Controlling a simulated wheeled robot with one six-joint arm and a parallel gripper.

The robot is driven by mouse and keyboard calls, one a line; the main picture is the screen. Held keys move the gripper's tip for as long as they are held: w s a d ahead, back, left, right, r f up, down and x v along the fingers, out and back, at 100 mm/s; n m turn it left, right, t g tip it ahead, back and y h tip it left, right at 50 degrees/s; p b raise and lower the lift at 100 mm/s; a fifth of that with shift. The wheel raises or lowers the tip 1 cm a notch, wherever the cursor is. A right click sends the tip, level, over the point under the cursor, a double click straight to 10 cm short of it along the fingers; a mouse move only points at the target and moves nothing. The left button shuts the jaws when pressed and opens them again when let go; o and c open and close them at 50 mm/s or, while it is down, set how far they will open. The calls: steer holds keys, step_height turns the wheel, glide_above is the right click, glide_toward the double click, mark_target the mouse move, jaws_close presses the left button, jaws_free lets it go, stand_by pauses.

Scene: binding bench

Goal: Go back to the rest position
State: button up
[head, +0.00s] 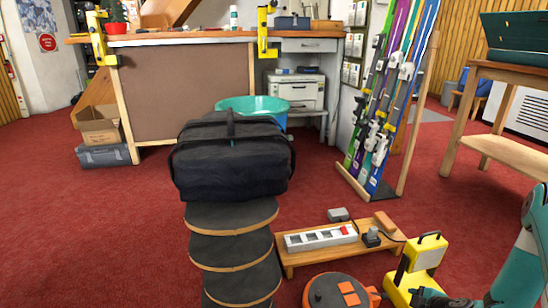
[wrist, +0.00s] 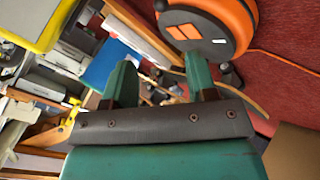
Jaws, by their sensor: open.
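My gripper (wrist: 162,78) shows in the wrist view as two teal fingers standing apart with nothing between them. In the head view my teal arm comes in at the lower right edge, low beside a yellow-and-white device with a handle (head: 421,262). The fingers are not clearly seen there. The task names no object.
An orange round reel (head: 341,291) is at the bottom, also in the wrist view (wrist: 208,28). A low wooden bench (head: 290,262) bears a power strip (head: 321,237). A black bag (head: 232,160) tops a stepped stack. A ski rack (head: 385,110) stands behind. Red carpet is open at left.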

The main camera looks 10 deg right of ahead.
steer(key=w+a+r+y, duration=0.1)
steer(key=w+a+r, duration=0.2)
steer(key=r, duration=0.3)
steer(key=w+a+r+g+y+p, duration=0.1)
steer(key=w+a+r+y, duration=0.1)
steer(key=a+r, duration=0.25)
steer(key=w+a+r+y, duration=0.1)
steer(key=w+a+r, duration=0.2)
steer(key=r, duration=0.3)
steer(key=s+a+r+g+y+p, duration=0.1)
steer(key=s+a+r+g+y, duration=0.15)
steer(key=a+r, duration=1)
steer(key=s+a+r+m+g+p, duration=0.1)
steer(key=s+a+r+g, duration=0.1)
steer(key=s+a+r, duration=0.3)
steer(key=s+a+r+m+g, duration=0.1)
steer(key=s+a+r+g, duration=0.15)
steer(key=s+r, duration=0.35)
steer(key=s+a+r+m+g+h+p, duration=0.1)
steer(key=s+r, duration=0.3)
steer(key=s, duration=0.2)
steer(key=s+a+r+m+h, duration=0.1)
steer(key=s+a+r+h, duration=0.1)
steer(key=s+r, duration=0.35)
step_height(320, 180, up, 36)
steer(key=s+p, duration=0.1)
steer(key=p, duration=3.7)
steer(key=shift+s+d+r+m, duration=0.15)
steer(key=shift+d+r+m, duration=0.05)
steer(key=shift+d+m, duration=0.1)
